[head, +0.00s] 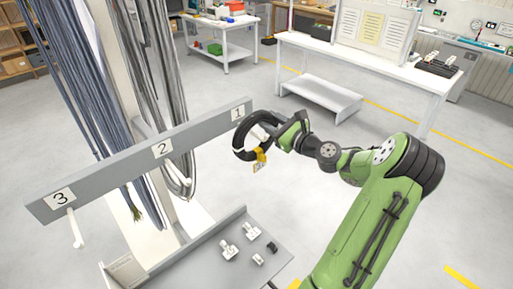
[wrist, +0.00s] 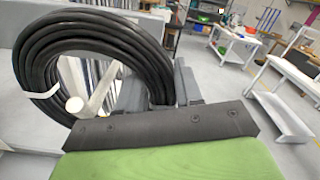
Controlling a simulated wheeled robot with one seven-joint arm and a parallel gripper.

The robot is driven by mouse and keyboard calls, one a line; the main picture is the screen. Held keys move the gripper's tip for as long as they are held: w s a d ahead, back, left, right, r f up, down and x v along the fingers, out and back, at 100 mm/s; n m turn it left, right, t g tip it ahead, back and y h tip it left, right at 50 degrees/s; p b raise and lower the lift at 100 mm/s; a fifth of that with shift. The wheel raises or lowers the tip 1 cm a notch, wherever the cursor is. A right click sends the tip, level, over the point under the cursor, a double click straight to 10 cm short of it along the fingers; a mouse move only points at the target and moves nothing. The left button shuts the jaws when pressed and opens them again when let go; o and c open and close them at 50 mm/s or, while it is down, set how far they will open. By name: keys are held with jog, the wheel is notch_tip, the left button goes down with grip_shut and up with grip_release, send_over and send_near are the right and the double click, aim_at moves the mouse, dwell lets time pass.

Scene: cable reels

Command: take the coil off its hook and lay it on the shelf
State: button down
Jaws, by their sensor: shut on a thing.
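The black coil (head: 240,138) is at the number 1 end of the grey hook rail, with a yellow tag (head: 260,160) at its lower side. It fills the left of the wrist view (wrist: 140,50), where a white tie binds it. The white hook (wrist: 98,92) shows through the coil's opening, so the coil appears still around it. My gripper (head: 283,136) is shut on the coil's right side; its fingers also show in the wrist view (wrist: 172,88). The grip itself is partly hidden. A grey shelf (head: 198,264) is below the rail.
Several small white fittings (head: 229,250) and a dark one lie on the shelf. Grey cables (head: 85,75) hang at the left behind the rail (head: 115,158). Hooks 2 and 3 carry no coil like this one. Open floor lies right of the shelf; white tables stand farther back.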

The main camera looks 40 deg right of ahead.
jog(key=shift+s+r, duration=0.1)
jog(key=shift+s, duration=1.4)
jog(key=shift+s+d, duration=0.1)
jog(key=shift+s, duration=2.15)
jog(key=s, duration=0.7)
jog(key=shift+s, duration=0.25)
jog(key=shift+d, duration=0.1)
jog(key=g, duration=0.2)
jog(key=s+g, duration=0.1)
jog(key=g, duration=0.1)
jog(key=s+g, duration=0.1)
jog(key=g, duration=0.1)
